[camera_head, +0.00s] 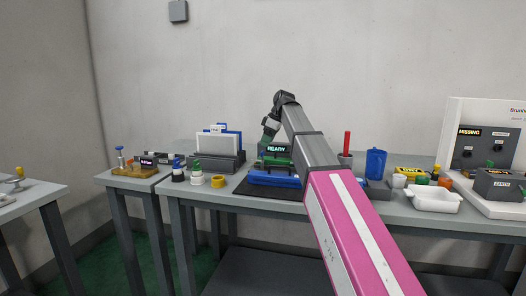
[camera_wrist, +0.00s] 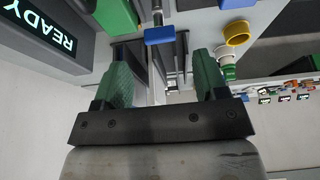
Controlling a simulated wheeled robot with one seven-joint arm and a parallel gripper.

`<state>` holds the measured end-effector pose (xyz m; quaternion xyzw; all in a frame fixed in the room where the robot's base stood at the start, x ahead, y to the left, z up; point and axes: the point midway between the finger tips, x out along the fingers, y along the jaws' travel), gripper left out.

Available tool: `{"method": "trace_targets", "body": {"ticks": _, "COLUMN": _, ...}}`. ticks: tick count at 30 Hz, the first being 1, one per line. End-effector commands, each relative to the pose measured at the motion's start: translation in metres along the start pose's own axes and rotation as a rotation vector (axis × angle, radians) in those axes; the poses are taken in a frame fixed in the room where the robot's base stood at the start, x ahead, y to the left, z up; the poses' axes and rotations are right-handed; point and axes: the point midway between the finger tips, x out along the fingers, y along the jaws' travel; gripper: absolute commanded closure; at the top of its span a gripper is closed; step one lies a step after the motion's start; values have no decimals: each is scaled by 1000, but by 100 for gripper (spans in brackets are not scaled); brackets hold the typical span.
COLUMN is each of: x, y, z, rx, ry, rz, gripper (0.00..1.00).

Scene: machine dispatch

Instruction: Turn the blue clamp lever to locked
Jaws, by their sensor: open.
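In the wrist view, a blue handle-like piece (camera_wrist: 173,35) sits across a thin metal rod. It lies ahead of my gripper (camera_wrist: 166,76), roughly between the lines of the two green fingers. The fingers are wide apart with nothing held. I cannot tell whether the blue piece is the clamp lever or how far it is turned. In the head view, my gripper (camera_head: 268,136) is beside the READY display (camera_head: 276,148), above a blue block (camera_head: 274,179) with a green part (camera_head: 277,163) on it. My arm hides some of the bench to the right.
A yellow ring (camera_head: 217,181) and a white piece with a green top (camera_head: 197,176) stand left of the blue block. A grey rack (camera_head: 214,163) is behind them. A red-handled tool (camera_head: 347,142), blue jug (camera_head: 376,163) and white tray (camera_head: 434,200) are at right.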

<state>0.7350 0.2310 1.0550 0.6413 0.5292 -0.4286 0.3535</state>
Motion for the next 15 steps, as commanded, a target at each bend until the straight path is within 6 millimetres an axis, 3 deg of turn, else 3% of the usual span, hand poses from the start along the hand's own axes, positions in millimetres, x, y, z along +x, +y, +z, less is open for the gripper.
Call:
{"method": "trace_targets", "body": {"ticks": 6, "x": 35, "y": 0, "z": 0, "rx": 1, "ry": 0, "rz": 0, "gripper": 34}}
{"method": "trace_targets", "body": {"ticks": 15, "x": 52, "y": 0, "z": 0, "rx": 1, "ry": 0, "rz": 1, "gripper": 34}}
